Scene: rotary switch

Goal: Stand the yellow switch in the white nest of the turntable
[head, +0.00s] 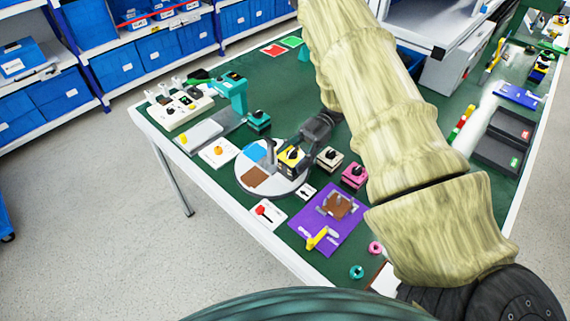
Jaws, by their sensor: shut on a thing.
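The yellow switch (291,157), a block with a black knob on top and a dark lower part, is at the right side of the turntable (284,189). My gripper (302,150) reaches in from the upper right and is shut on the switch. The switch looks upright. I cannot tell whether it touches the turntable or hangs just above it. The round turntable bears a blue patch (256,151), a brown patch (255,177) and a grey upright piece (270,151). The white nest cannot be made out; the switch and gripper cover that part of the disc.
A beige switch (329,158) and a pink switch (354,176) stand right of the turntable. A teal switch (259,121) stands behind it. A purple mat (319,243) with a fixture lies in front. A teal post (235,92) stands behind left.

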